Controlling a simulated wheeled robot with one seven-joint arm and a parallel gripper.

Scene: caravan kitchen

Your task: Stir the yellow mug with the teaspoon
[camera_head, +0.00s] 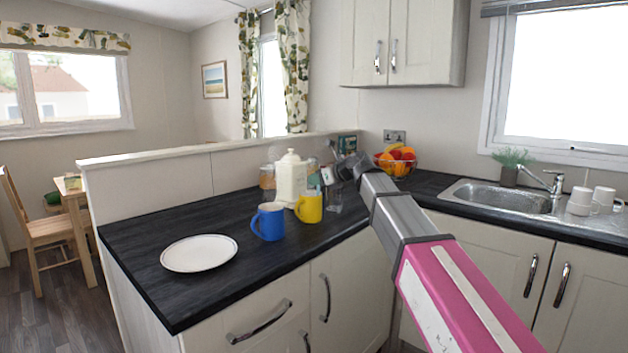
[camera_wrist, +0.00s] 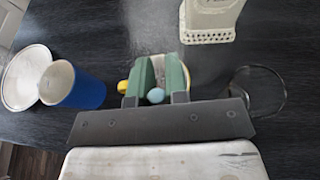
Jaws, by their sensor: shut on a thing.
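The yellow mug (camera_head: 309,209) stands on the dark counter, just right of the blue mug. In the wrist view only slivers of the yellow mug (camera_wrist: 123,87) show behind my fingers. My gripper (camera_wrist: 161,70) has green fingers, over the mug in that view. It is shut on a thin thing whose light blue rounded end (camera_wrist: 155,96) shows between the fingers; this appears to be the teaspoon. The rest of the teaspoon is hidden, so I cannot tell whether its tip is inside the mug. In the head view my gripper is small, above and right of the mug.
The blue mug (camera_head: 267,221) is close on the left and a white plate (camera_head: 200,254) lies farther left. A white canister (camera_head: 291,178) stands behind. A clear glass (camera_wrist: 262,92) is close on the right. The fruit bowl (camera_head: 397,163) and sink are farther right.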

